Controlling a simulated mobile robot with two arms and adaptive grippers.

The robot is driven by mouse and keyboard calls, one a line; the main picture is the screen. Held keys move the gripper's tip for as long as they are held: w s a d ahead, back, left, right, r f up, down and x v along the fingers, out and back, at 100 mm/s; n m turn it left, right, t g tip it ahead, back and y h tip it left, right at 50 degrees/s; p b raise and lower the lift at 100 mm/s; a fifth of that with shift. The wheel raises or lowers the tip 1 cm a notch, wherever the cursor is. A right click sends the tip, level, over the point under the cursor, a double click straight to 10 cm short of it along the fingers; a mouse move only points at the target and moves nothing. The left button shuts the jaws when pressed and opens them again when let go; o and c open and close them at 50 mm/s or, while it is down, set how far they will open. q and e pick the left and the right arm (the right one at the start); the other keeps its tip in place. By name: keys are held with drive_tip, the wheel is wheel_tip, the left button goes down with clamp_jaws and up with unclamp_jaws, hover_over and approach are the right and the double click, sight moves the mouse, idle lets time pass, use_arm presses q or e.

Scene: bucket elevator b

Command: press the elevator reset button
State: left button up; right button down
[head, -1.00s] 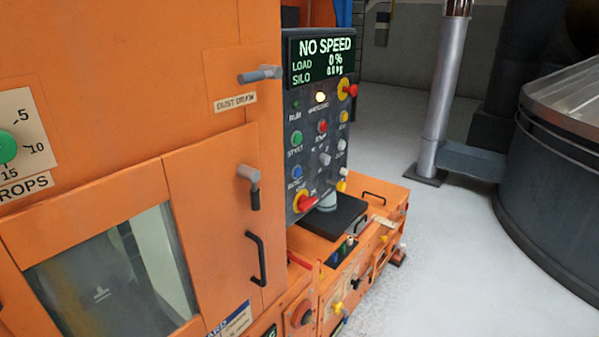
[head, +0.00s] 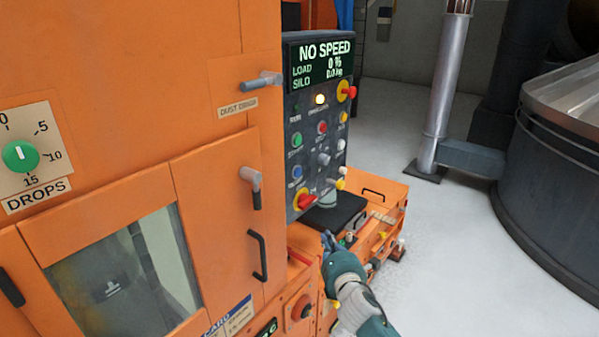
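The dark control panel (head: 318,130) stands upright on the side of the orange machine. A blue button (head: 297,172) sits low in its left column, under a green button (head: 297,139); the label by the blue one is too blurred to read surely. My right gripper (head: 329,238) comes up from the bottom, below the panel and apart from the blue button. Its fingers are small and dark here, so I cannot tell whether they are open. My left gripper is not in view.
The panel display (head: 322,62) reads NO SPEED with load 0 %, and an amber lamp (head: 320,99) is lit. Red-and-yellow knobs stick out at the panel's upper right (head: 346,90) and lower left (head: 305,200). A door handle (head: 257,256) juts out left of my gripper.

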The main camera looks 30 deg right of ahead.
sight(298, 172)
wheel_tip(298, 172, up, 17)
drive_tip(key=d+n+t+h, duration=0.1)
drive_tip(key=n+t+h, duration=0.1)
drive_tip(key=n, duration=0.1)
drive_tip(key=shift+s+d+t+p, duration=0.2)
drive_tip(key=shift+s+t+p, duration=0.15)
drive_tip(key=shift+s, duration=0.1)
drive_tip(key=w+a+b, duration=0.2)
drive_tip(key=w+a, duration=0.1)
drive_tip(key=w, duration=0.5)
drive_tip(key=shift+a+b, duration=0.2)
drive_tip(key=shift+b, duration=0.15)
drive_tip(key=shift+w, duration=0.25)
idle(0.5)
drive_tip(key=shift+w+a, duration=0.2)
drive_tip(key=shift+w, duration=0.05)
